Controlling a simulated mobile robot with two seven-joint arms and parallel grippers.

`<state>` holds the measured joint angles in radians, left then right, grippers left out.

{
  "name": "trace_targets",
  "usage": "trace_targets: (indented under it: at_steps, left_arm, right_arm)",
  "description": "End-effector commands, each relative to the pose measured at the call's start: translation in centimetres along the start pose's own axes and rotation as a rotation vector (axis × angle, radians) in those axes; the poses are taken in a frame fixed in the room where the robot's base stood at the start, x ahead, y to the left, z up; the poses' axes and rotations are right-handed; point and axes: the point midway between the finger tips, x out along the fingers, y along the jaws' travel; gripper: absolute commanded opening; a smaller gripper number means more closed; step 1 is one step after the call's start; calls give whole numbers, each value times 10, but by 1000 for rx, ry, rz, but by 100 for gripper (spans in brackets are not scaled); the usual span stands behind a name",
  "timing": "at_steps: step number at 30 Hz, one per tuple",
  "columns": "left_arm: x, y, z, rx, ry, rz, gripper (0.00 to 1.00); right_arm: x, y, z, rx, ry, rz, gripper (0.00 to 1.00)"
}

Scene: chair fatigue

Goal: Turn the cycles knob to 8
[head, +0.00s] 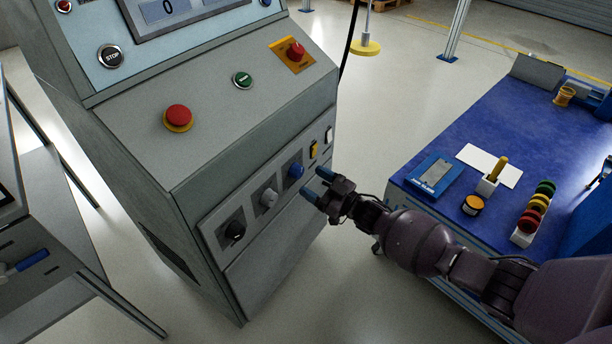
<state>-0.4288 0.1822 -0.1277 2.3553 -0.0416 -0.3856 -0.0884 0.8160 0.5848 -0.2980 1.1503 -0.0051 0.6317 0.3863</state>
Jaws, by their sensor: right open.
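A row of three knobs is on the lower front panel of the grey control console (150,150): a black knob (235,231), a light grey knob (268,199) and a blue knob (295,171). Their labels and pointer settings are too small to read, so I cannot tell which is the cycles knob. My right gripper (317,184) is open, with blue fingertips, just right of the blue knob. Its jaws look empty; I cannot tell whether a fingertip touches the panel. My left gripper is not in view.
The console also has a red mushroom button (178,117), a green button (242,79), a red switch on an orange plate (295,52) and a yellow rocker (313,150). A blue-topped bench (440,135) with small items stands right. Floor between is clear.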

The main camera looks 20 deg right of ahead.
Motion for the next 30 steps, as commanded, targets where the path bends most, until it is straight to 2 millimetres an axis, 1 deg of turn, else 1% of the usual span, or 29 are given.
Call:
trace_targets:
  at_steps: [1,6,9,12,18,30]
  left_arm:
    - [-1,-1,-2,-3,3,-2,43]
    - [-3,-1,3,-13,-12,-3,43]
    - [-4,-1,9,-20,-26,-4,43]
    - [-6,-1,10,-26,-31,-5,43]
    - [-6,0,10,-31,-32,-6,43]
    - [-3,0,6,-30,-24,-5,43]
  right_arm:
    - [-10,2,-4,-3,2,1,67]
    - [-40,2,-3,-3,1,1,67]
    - [-53,1,-2,-2,1,1,67]
    - [-63,1,-2,-1,1,0,67]
    - [-70,0,-1,-1,1,0,67]
    - [-70,0,0,0,0,0,67]
